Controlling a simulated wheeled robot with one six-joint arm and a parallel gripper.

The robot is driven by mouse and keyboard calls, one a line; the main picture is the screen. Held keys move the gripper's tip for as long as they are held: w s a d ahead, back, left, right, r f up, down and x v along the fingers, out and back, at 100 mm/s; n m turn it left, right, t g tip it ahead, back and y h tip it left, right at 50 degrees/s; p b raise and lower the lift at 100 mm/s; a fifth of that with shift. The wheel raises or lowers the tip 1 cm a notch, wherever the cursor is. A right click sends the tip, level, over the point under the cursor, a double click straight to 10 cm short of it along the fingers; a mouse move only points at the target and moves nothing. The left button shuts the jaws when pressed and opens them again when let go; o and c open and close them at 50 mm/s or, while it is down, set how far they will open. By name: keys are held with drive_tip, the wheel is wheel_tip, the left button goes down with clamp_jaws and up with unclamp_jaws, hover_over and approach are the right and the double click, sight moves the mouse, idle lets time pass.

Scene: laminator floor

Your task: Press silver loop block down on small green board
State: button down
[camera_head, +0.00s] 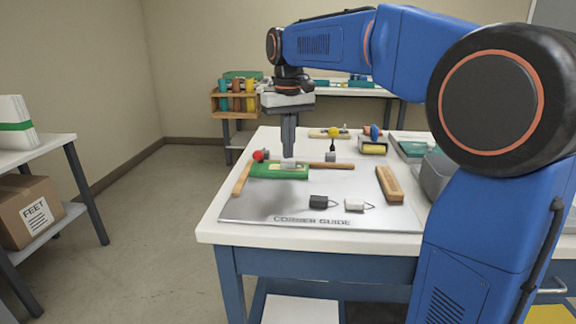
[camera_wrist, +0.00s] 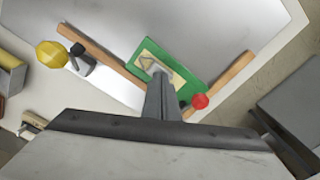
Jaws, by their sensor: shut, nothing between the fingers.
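The small green board (camera_head: 265,171) lies on the metal plate, in the corner between two wooden strips. It shows in the wrist view (camera_wrist: 188,78) with a pale patch on top. The silver loop block (camera_head: 289,163) sits on this patch; its wire loop (camera_wrist: 147,62) shows in the wrist view beyond my fingertips. My gripper (camera_head: 288,153) points straight down, shut and empty, with its fingertips (camera_wrist: 160,74) at the block's top. The fingers hide part of the block. I cannot tell whether they touch it or stay just above.
A black loop block (camera_head: 320,202) and a white loop block (camera_head: 355,205) lie on the plate's front. A wooden block (camera_head: 389,183) lies at right. A red knob (camera_head: 259,155) and a yellow knob (camera_head: 333,132) stand near the strips. The plate (camera_head: 270,207) is clear at front left.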

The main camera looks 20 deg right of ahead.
sight(288, 162)
drive_tip(key=shift+f, duration=0.8)
idle(1.2)
drive_tip(key=shift+r, duration=0.15)
wheel_tip(288, 162, up, 7)
idle(1.2)
idle(0.3)
